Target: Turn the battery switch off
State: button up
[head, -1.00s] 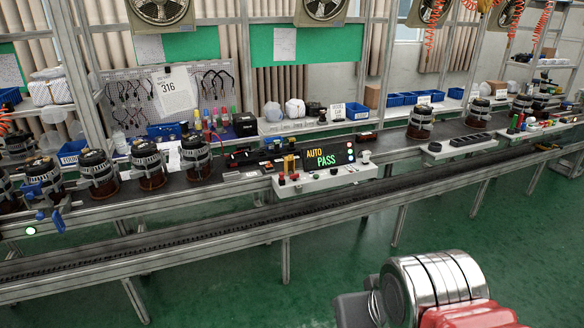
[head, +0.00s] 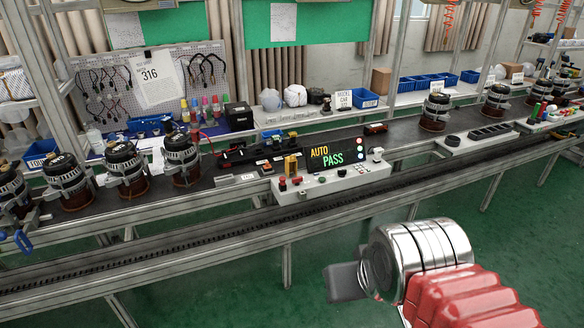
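A white control panel (head: 352,181) stands at the line's front edge in the head view. Its display (head: 336,157) reads AUTO PASS. A small grey lever-like part (head: 377,154) stands at the right end. I cannot tell which of these, if any, is the battery switch. My arm reaches in from the lower right; a dark grey part at its end, seemingly my gripper (head: 345,282), is in front of the line, apart from the panel. Its fingers cannot be made out.
Alternators (head: 125,168) stand along the dark conveyor (head: 225,185), left and right of the panel. A metal rail (head: 150,262) runs along the front. Blue bins (head: 364,98) and a black box (head: 239,117) stand behind. Green floor (head: 480,245) is open in front.

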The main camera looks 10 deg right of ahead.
aim_at(297, 181)
jog(key=u, duration=0.1)
jog(key=i, duration=0.75)
jog(key=u, duration=0.5)
jog(key=i, duration=1.3)
jog(key=u, duration=0.3)
